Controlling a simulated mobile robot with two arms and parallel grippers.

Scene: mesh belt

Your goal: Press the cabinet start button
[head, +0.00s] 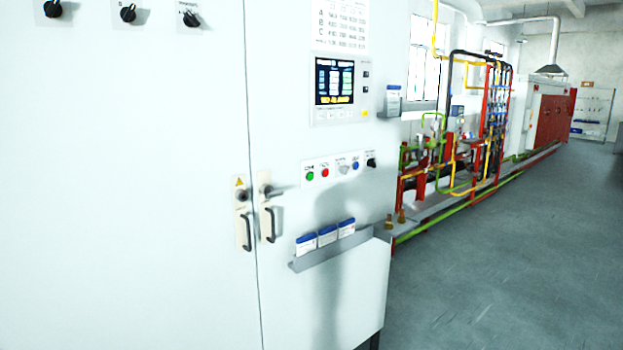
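A large white control cabinet (140,120) fills the left and middle of the head view. A small panel on its right door carries a row of controls: a green button (310,176), a red button (325,173), a pale knob or button (344,170), a blue button (355,166) and a black rotary switch (371,162). The labels above them are too small to read, so which one is marked start cannot be read. A lit display screen (334,82) sits above the row. Neither of my grippers shows in the view.
Two door handles (246,230) stick out left of the buttons. A shelf (330,252) with several blue-white packets juts out below them. Red, yellow and green pipework (470,140) runs along the wall behind. The grey floor (500,270) at right is clear.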

